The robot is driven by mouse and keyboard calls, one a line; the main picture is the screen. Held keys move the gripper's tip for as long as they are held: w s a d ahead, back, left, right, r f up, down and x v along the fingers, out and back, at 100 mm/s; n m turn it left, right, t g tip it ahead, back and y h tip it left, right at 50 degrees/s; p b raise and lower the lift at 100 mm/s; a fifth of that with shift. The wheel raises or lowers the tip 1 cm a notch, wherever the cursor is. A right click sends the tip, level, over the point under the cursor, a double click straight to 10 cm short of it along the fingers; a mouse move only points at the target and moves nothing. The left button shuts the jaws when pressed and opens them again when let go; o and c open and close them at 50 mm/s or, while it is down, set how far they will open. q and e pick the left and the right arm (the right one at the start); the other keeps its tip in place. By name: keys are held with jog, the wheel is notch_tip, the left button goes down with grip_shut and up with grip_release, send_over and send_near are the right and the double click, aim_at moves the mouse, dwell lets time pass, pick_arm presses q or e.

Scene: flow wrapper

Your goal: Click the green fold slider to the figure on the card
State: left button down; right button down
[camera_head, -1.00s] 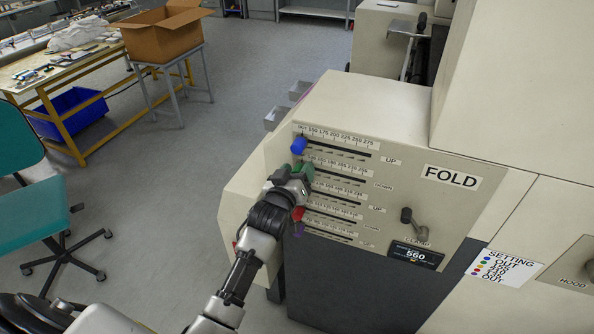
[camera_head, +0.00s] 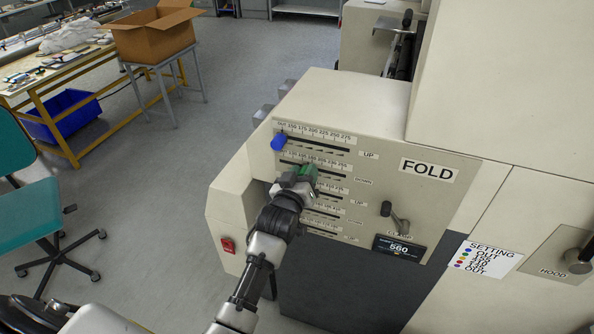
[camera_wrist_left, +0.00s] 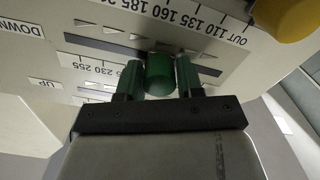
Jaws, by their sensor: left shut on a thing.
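The green fold slider (camera_wrist_left: 160,74) is a round green knob on the second row of the fold panel (camera_head: 385,150). My left gripper (camera_head: 305,178) is shut on it; in the left wrist view its two fingers stand on either side of the knob. The knob is out from the row's OUT end, beneath the scale's low figures in the head view; its exact figure cannot be told. The setting card (camera_head: 488,259) is on the machine front at the lower right, with coloured dots and lines too small to read surely. My right gripper is not in view.
A blue knob (camera_head: 279,142) sits at the left end of the top row. A yellow knob (camera_wrist_left: 286,16) shows in the left wrist view. A clamp lever (camera_head: 392,215) and a display (camera_head: 402,249) are right of the rows. Open floor lies left of the machine.

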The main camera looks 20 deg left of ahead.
pick_arm(q)
jog(key=shift+a, duration=0.1)
jog(key=c, duration=1.1)
grip_release()
jog(key=shift+a, duration=0.3)
jog(key=shift+o, duration=1.1)
jog(key=shift+a, duration=0.25)
jog(key=shift+o, duration=0.2)
jog(key=shift+d, duration=0.3)
jog(key=shift+s+f, duration=0.15)
jog(key=shift+s, duration=0.3)
jog(key=s+b, duration=0.2)
jog(key=s, duration=0.8)
jog(key=shift+d+b, duration=0.15)
jog(key=shift+b, duration=0.25)
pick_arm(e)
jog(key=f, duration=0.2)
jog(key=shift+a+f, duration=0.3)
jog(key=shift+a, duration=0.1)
